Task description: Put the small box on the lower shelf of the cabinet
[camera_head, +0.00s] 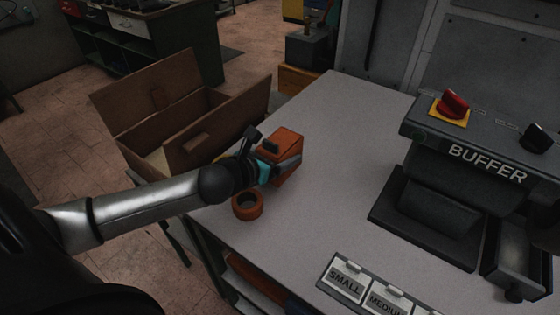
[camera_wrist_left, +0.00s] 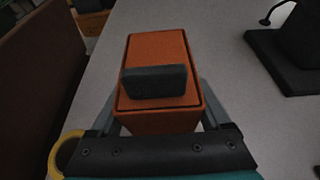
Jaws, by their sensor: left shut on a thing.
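The small box (camera_head: 286,143) is orange with a dark handle on its top. It is at the left part of the grey bench top (camera_head: 330,200). In the left wrist view the box (camera_wrist_left: 160,60) fills the middle, with the dark handle facing the camera. My left gripper (camera_head: 279,163) is shut on the box, with one finger along each side (camera_wrist_left: 160,108). I cannot tell whether the box touches the bench top or hangs just above it. Below the bench top, an open cabinet-like space with a shelf (camera_head: 248,285) shows partly; its inside is dark. My right gripper is not in view.
An open wooden chest (camera_head: 215,130) is beyond the bench's left edge. The buffer machine (camera_head: 470,150) and a tray labelled SMALL and MEDIUM (camera_head: 345,284) take the right and front. The bench middle is clear.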

